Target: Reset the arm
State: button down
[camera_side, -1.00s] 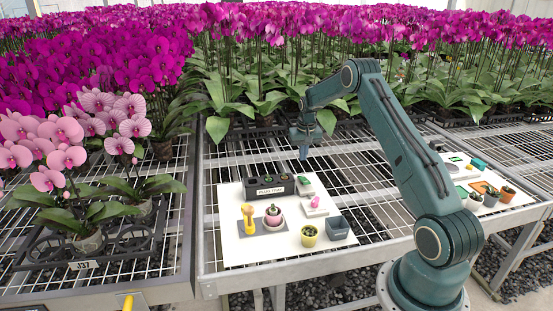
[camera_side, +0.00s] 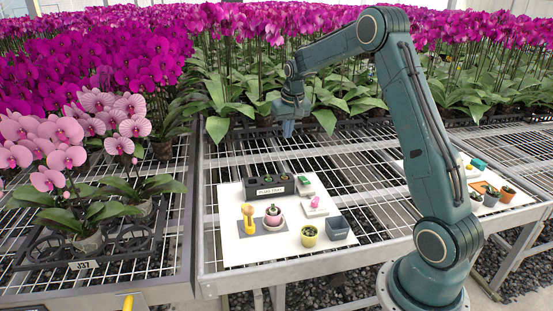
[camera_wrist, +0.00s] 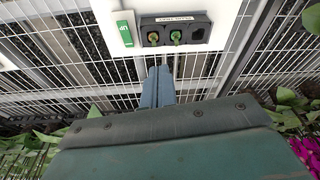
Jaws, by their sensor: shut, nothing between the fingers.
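My gripper (camera_side: 288,130) hangs in the air above the mesh bench, behind the white board, with its fingers pointing down. It is shut and empty. In the wrist view the closed fingers (camera_wrist: 158,75) show just short of the dark plug tray. The arm is raised, with its elbow high at the upper right in the side view.
The white board (camera_side: 235,250) carries a dark plug tray (camera_side: 270,188), a yellow tool (camera_side: 248,218), a yellow pot (camera_side: 309,236) and a grey-blue container (camera_side: 337,228). A second board with small pots (camera_side: 490,200) lies to the right. Orchids crowd behind and left.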

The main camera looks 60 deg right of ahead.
jog(key=s+a+r+n+t, duration=0.1)
jog(key=s+a+r+n, duration=0.1)
jog(key=s+a+r, duration=0.6)
jog(key=s+a+r+n+t, duration=0.1)
jog(key=s+a+r, duration=0.3)
jog(key=a, duration=0.6)
jog(key=s+a+n, duration=0.2)
jog(key=s+a, duration=0.3)
jog(key=s, duration=0.3)
jog(key=s+a+n+t+y, duration=0.1)
jog(key=s+a+n, duration=0.1)
jog(key=s+a, duration=0.3)
jog(key=shift+s+a+f, duration=0.3)
jog(key=shift+s, duration=2)
